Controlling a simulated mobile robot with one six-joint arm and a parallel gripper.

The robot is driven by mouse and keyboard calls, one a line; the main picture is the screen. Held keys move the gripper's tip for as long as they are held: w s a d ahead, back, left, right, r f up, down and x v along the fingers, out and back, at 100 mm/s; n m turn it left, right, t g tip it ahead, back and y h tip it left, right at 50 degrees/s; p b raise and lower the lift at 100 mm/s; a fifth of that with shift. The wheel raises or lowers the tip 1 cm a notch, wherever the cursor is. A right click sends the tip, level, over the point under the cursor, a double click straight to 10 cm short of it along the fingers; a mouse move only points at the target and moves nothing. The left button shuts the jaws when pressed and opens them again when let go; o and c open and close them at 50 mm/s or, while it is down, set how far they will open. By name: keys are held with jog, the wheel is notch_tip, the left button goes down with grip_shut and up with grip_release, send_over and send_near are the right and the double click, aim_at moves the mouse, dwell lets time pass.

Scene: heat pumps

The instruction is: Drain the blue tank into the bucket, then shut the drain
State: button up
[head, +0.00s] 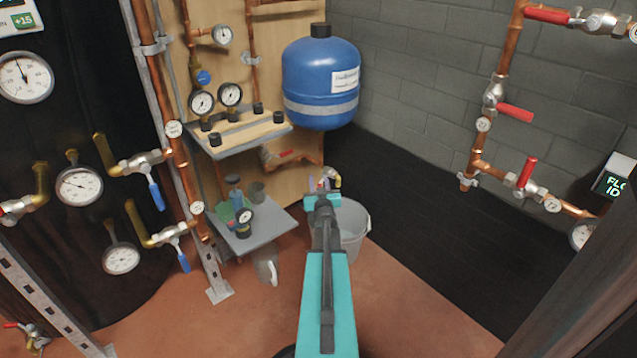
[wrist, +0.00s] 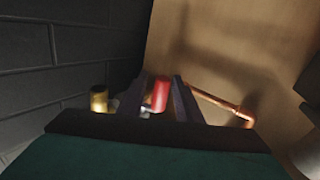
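The blue tank (head: 321,85) hangs at the back with a black cap on top and a white label. The grey bucket (head: 355,228) stands on the floor below it, partly hidden by my arm. A brass drain spout (head: 333,178) shows just above the bucket, and also in the wrist view (wrist: 99,98). My gripper (head: 322,198) is in front of the drain. In the wrist view my gripper (wrist: 160,85) has its two fingers apart, with a red handle (wrist: 160,93) between them. The bucket's inside is hidden.
A copper pipe (wrist: 215,103) runs right of the handle. A small grey shelf (head: 262,238) with tools and a gauge stands left of the bucket, a clear jug (head: 266,268) below it. Copper pipes with red valves (head: 515,112) line the right wall. The floor at front is open.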

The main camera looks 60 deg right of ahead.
jog(key=shift+c, duration=0.3)
grip_shut()
jog(key=shift+w+f+t+h+b, duration=0.1)
jog(key=shift+w+t+h+b, duration=0.2)
jog(key=shift+b, duration=0.65)
jog(key=shift+r+m+b, duration=0.25)
jog(key=shift+m+b, duration=0.15)
jog(key=shift+r, duration=0.1)
jog(key=shift+o, duration=0.3)
grip_release()
